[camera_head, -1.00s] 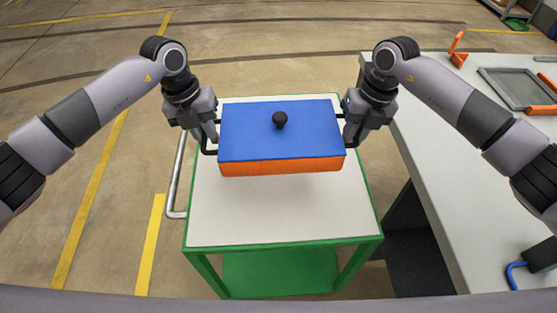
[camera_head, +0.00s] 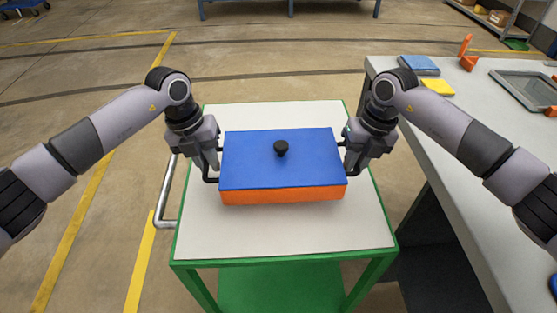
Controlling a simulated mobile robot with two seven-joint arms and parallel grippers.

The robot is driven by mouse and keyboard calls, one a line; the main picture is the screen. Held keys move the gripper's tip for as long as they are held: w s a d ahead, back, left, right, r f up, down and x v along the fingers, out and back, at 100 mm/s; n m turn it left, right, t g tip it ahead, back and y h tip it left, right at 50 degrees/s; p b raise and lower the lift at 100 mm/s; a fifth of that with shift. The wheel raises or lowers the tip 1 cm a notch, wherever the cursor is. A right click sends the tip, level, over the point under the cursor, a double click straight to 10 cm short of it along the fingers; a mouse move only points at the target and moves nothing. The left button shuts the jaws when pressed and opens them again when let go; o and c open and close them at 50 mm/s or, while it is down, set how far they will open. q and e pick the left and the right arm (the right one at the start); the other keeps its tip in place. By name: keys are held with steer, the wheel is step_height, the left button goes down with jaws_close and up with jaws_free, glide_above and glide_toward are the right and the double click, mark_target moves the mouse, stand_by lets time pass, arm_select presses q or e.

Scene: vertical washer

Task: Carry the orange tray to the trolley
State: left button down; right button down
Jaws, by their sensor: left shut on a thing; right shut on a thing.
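The orange tray (camera_head: 283,196) has a blue lid (camera_head: 255,172) with a black knob (camera_head: 281,149) on top. It is level over the white top of the green-framed trolley (camera_head: 280,240). I cannot tell whether it touches the trolley top. My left gripper (camera_head: 212,172) is shut on the tray's black handle at the left end. My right gripper (camera_head: 347,165) is shut on the handle at the right end. The fingertips are partly hidden behind the handles and gripper bodies.
A grey table (camera_head: 450,160) stands close to the trolley's right side. It bears a blue cloth-like item (camera_head: 419,65), a yellow item (camera_head: 438,87), an orange bracket (camera_head: 467,54) and a grey-framed tray (camera_head: 525,88). The trolley's metal push handle (camera_head: 166,195) is at its left.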

mark_target(217, 187)
arm_select(q)
steer(key=shift+a+f, duration=0.15)
arm_select(e)
steer(key=shift+d+f, duration=0.1)
steer(key=shift+f, duration=0.05)
